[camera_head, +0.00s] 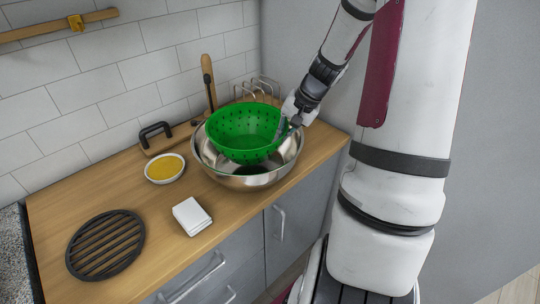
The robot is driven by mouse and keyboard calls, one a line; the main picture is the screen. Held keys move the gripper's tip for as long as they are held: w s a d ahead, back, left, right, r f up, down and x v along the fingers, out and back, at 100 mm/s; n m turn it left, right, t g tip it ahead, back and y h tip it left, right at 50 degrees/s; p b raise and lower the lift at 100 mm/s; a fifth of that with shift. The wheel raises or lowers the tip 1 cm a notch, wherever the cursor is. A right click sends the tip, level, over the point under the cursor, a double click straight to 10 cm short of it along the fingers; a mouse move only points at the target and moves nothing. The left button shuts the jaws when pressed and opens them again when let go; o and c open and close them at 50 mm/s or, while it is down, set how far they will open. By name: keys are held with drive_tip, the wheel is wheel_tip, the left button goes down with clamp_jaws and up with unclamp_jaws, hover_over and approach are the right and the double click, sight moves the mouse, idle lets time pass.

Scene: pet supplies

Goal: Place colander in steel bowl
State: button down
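A green perforated colander (243,133) is over and partly inside the steel bowl (250,182) on the wooden counter. Its rim stands above the bowl's rim, and it looks slightly tilted. A dark shadow shows in the bowl beneath it; I cannot tell whether the two touch. My gripper (286,128) is at the colander's right rim, with its fingers closed around the edge. The fingertips are small and partly hidden at the rim.
A white bowl of yellow food (165,168), a white box (192,216) and a round black grate (105,245) sit to the left on the counter (150,215). A wire rack (262,88) and a board with a black handle (157,136) are near the tiled wall.

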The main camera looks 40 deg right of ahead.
drive_tip(key=shift+f, duration=3.1)
drive_tip(key=c, duration=1.8)
unclamp_jaws()
drive_tip(key=shift+f, duration=0.1)
